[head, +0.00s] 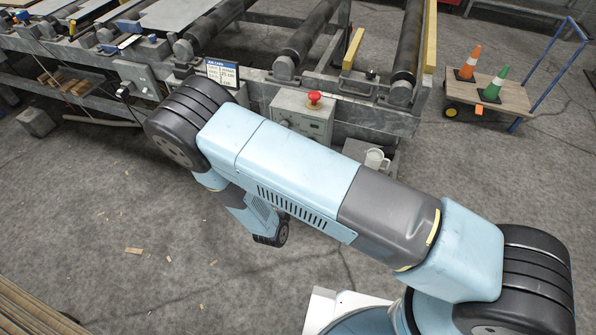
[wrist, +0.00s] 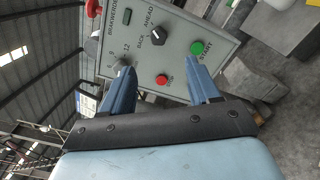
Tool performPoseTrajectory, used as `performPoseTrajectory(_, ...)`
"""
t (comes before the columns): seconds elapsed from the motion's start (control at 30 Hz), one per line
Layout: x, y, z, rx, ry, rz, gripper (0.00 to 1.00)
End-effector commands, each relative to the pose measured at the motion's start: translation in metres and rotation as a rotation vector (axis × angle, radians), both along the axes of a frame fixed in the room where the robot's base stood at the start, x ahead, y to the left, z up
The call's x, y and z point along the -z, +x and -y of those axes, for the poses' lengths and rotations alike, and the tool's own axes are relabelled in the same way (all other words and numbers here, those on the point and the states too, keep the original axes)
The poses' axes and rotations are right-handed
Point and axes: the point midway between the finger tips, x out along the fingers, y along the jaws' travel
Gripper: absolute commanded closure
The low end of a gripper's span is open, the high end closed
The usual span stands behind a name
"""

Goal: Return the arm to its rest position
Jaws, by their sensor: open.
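My gripper (wrist: 162,85) shows in the wrist view with its two blue fingers apart and nothing between them. Beyond the fingertips is a grey control box (wrist: 185,45) with a black selector knob (wrist: 153,37), a grey dial (wrist: 120,64), a red button (wrist: 162,79) and a green button (wrist: 197,48). Whether a finger touches the box is unclear. In the head view my arm (head: 290,175) stretches from lower right to a bend at upper left, then folds down and back. The gripper itself is hidden there behind the arm.
The control box (head: 301,119), with a red mushroom button (head: 314,97), sits on the roller conveyor's frame (head: 365,120). A cart (head: 515,98) carries two cones at upper right.

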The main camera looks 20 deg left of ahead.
Motion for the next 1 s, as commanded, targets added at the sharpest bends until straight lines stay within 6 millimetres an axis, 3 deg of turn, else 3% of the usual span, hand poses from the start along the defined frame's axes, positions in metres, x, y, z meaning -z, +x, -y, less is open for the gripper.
performPoseTrajectory(0.57,-0.005,0.003,0.001,0.014,0.004,0.001,0.39)
performPoseTrajectory(0.77,-0.046,0.027,0.018,0.157,0.036,-0.006,0.39)
performPoseTrajectory(1.0,-0.116,0.061,0.060,0.416,0.098,-0.042,0.39)
